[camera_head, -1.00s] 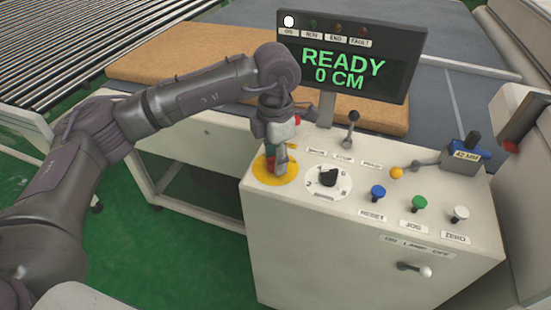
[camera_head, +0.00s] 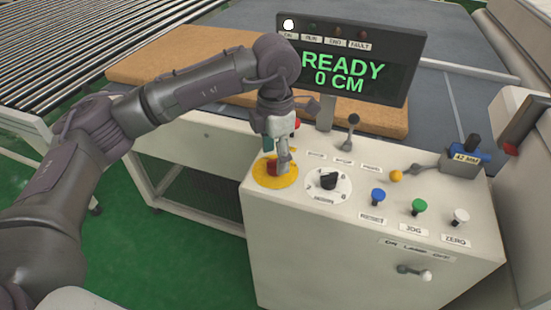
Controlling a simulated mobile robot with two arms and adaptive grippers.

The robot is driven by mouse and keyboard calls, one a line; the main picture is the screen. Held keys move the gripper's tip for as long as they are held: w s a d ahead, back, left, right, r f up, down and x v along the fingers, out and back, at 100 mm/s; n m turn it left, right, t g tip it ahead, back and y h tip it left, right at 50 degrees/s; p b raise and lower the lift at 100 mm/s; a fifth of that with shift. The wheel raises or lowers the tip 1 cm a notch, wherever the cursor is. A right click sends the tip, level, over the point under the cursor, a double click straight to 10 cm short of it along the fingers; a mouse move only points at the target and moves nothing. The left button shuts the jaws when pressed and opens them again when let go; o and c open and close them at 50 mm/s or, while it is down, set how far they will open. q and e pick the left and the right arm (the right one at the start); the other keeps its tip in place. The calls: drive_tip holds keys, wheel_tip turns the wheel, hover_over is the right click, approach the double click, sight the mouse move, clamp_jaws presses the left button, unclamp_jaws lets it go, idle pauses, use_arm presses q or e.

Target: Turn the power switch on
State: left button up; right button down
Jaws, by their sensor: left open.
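The control console (camera_head: 370,260) stands in front of me. A black rotary switch (camera_head: 328,180) on a white dial sits on its top, with small lettering around it that I cannot read. To its left is a red knob (camera_head: 272,168) on a yellow disc (camera_head: 262,177). My left gripper (camera_head: 281,166) points down over the yellow disc, its fingers at the red knob and partly hiding it. It is open; I cannot tell whether it touches the knob. The display (camera_head: 345,70) reads READY 0 CM, and its white lamp (camera_head: 288,25) is lit. My right gripper is not in view.
Blue (camera_head: 378,194), green (camera_head: 419,206) and white (camera_head: 460,216) buttons line the console's right side. A lever (camera_head: 353,120) stands behind the dial, and a toggle (camera_head: 414,272) is on the front. A tan mattress (camera_head: 170,60) lies behind, beside a roller conveyor (camera_head: 60,50).

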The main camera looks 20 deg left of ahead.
sight(275, 160)
use_arm(q)
wheel_tip(275, 160, up, 10)
idle(0.3)
idle(0.4)
